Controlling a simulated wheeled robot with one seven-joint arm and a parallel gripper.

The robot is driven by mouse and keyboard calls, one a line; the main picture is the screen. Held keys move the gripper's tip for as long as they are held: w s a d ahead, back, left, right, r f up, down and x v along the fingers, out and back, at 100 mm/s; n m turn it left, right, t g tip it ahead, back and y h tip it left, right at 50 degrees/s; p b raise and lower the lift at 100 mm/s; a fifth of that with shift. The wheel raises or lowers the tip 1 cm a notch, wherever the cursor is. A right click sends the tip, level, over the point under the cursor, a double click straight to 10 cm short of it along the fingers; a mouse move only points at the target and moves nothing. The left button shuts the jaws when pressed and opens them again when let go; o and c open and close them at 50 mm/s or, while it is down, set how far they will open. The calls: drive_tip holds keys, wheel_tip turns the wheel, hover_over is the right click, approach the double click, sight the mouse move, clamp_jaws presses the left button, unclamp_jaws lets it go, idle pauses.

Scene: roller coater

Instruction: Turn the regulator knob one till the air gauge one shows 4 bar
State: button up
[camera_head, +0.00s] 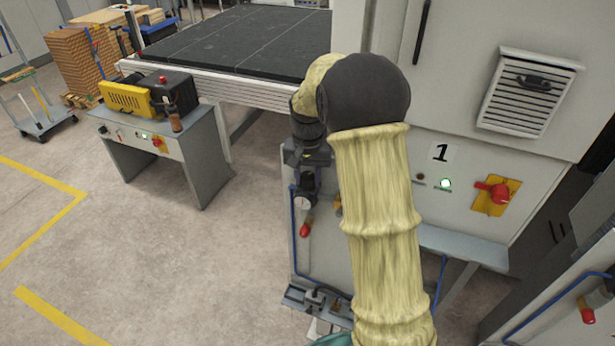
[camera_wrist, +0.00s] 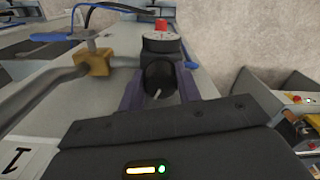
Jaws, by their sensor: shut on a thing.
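My gripper (camera_head: 308,160) reaches down to the side of the machine marked 1. In the wrist view its two dark purple fingers (camera_wrist: 159,88) are closed on either side of the black regulator knob (camera_wrist: 158,72). A small pale mark shows on the knob's lower part. The round air gauge (camera_head: 304,203) sits just below the gripper in the head view, with a white face. In the wrist view the gauge (camera_wrist: 160,45) is seen at a steep slant beyond the knob. Its needle and numbers are too small to read.
A red-ended fitting (camera_head: 305,229) is below the gauge. A brass valve with a blue lever (camera_wrist: 93,60) and a grey pipe are left of the fingers in the wrist view. A red switch (camera_head: 498,193) is on the machine's front. The floor at left is open.

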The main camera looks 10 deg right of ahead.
sight(307, 176)
drive_tip(key=shift+w+r, duration=0.1)
drive_tip(key=shift+r, duration=0.05)
drive_tip(key=o, duration=0.7)
wheel_tip(307, 176, up, 17)
drive_tip(key=b, duration=0.3)
drive_tip(key=shift+r, duration=0.15)
